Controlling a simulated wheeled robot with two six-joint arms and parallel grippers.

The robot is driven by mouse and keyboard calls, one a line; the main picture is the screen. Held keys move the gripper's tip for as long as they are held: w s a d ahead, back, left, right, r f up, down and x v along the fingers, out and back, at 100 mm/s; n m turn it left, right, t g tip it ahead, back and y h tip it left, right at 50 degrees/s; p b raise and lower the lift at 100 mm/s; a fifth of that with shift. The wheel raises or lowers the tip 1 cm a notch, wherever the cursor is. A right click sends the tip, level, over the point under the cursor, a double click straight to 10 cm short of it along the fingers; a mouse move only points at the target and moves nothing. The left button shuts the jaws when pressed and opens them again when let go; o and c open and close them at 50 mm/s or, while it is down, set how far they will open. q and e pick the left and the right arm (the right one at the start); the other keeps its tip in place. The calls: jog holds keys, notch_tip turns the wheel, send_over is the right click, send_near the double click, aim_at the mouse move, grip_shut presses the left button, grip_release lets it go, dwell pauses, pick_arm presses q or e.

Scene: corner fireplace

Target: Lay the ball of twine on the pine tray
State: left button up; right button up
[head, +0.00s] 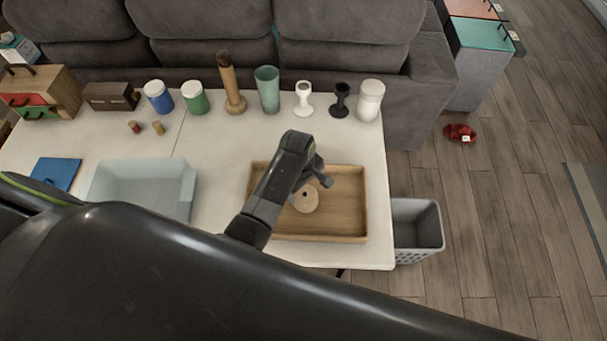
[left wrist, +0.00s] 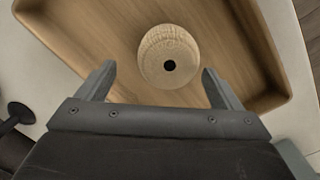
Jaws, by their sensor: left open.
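The ball of twine (head: 306,200) is pale tan with a dark hole in its middle. It sits inside the pine tray (head: 343,237), a shallow wooden tray with low walls on the white table. In the left wrist view the ball (left wrist: 168,50) appears to rest on the floor of the tray (left wrist: 90,42), apart from its walls. My left gripper (head: 322,177) is over the tray, close to the ball. In the left wrist view its two fingers (left wrist: 158,73) are wide apart with the ball between and beyond their tips, not gripped. My right gripper is out of view.
A translucent tub (head: 148,185) stands left of the tray, with a blue flat item (head: 56,173) beyond it. Several jars, cups and a wooden pepper mill (head: 231,85) line the table's back. A grey basket (head: 416,228) stands on the floor at right.

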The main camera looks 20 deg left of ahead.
aim_at(303, 191)
pick_arm(q)
jog(key=r, duration=0.5)
jog(key=shift+a+r, duration=0.25)
jog(key=shift+r, duration=0.15)
jog(key=shift+s+f, duration=0.1)
jog(key=shift+s, duration=0.05)
